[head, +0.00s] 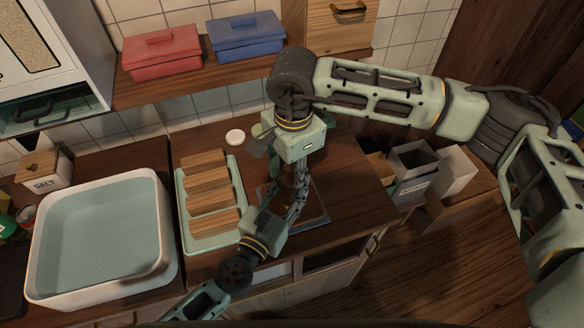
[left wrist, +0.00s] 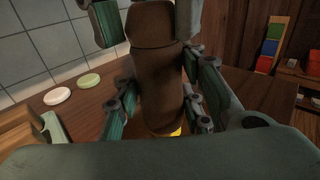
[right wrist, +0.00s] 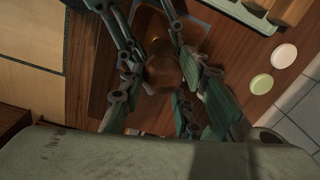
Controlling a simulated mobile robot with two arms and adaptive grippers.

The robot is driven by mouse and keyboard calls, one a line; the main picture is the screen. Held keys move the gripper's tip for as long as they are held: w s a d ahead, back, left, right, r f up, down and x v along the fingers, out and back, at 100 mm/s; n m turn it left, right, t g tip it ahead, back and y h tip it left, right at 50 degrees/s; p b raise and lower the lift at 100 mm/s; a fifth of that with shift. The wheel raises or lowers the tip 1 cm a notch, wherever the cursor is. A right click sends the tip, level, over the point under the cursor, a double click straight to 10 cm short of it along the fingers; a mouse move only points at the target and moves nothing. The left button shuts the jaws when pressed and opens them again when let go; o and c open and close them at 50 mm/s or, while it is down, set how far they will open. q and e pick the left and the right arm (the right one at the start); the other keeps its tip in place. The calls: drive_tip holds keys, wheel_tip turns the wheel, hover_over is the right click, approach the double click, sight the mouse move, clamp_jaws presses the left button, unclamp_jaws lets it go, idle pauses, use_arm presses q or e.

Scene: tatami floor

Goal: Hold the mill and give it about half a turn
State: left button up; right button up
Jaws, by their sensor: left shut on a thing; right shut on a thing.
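The mill is a brown wooden turned body (left wrist: 158,85), upright between my grippers in the left wrist view. My left gripper (left wrist: 160,100) is shut on its lower body, with one finger on each side. My right gripper (right wrist: 162,85) comes from above and is shut on the mill's upper part; its rounded brown top (right wrist: 163,70) shows between the fingers in the right wrist view. Right gripper fingers also show at the top of the left wrist view. In the head view, the grippers largely hide the mill. Something yellow shows at its foot in the left wrist view.
A green tray with several wooden blocks (head: 208,181) lies left of the grippers, beside a white basin (head: 160,262). A white disc (head: 235,136) and a green disc lie behind. A shelf with red (head: 160,55) and blue (head: 246,38) boxes hangs above. Counter to the right is clear.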

sight(292, 174)
use_arm(q)
drive_tip(key=shift+w+a, duration=0.1)
use_arm(e)
drive_tip(key=shift+s, duration=0.1)
drive_tip(key=c, duration=0.3)
use_arm(q)
drive_tip(key=shift+a, duration=0.1)
use_arm(e)
drive_tip(key=shift+s+m, duration=0.1)
drive_tip(key=shift+m, duration=1.3)
drive_tip(key=o, duration=1.1)
drive_tip(key=shift+c, duration=0.2)
drive_tip(key=shift+r, duration=0.4)
wheel_tip(292, 174, up, 11)
